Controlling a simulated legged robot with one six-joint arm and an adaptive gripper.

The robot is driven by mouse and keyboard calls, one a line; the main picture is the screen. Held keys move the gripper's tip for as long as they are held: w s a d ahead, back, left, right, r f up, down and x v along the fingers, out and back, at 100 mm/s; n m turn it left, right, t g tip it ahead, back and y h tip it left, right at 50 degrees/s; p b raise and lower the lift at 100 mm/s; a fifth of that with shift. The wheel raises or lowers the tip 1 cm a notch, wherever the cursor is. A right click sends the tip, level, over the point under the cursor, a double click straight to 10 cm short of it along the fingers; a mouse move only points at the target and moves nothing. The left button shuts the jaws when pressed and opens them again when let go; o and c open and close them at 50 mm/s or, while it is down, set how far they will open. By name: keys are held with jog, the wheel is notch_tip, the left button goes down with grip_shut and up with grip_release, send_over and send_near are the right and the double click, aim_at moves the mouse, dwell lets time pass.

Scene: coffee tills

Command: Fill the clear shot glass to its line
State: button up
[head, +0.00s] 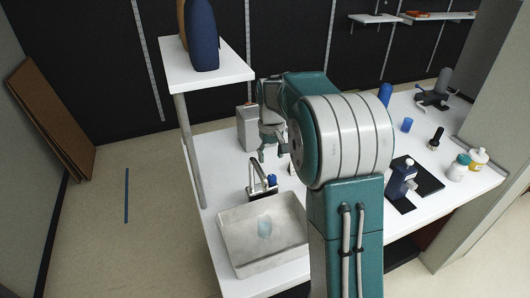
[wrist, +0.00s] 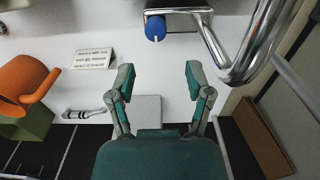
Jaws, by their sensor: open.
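In the wrist view the tap's curved spout (wrist: 250,45) is at upper right and the blue knob (wrist: 156,27) is at top centre. My gripper (head: 270,152) is above the counter behind the tap. In the wrist view my gripper (wrist: 160,78) is open and empty, its fingers apart from the knob.
An orange cup (wrist: 22,82) and a small printed sign (wrist: 93,58) show in the wrist view. A raised white shelf (head: 210,76) with a dark blue bottle (head: 201,38) stands at upper left. A black mat (head: 420,180), a grinder-like item and bottles occupy the right counter.

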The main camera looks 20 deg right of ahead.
aim_at(272, 176)
jog(key=shift+w+d+f, duration=0.2)
jog(key=shift+f, duration=0.1)
jog(key=shift+d+f, duration=0.2)
jog(key=shift+f, duration=0.3)
notch_tip(272, 176, down, 7)
jog(key=shift+a+f, duration=0.15)
jog(key=shift+f, duration=0.3)
jog(key=shift+c, duration=0.6)
jog(key=c, duration=0.5)
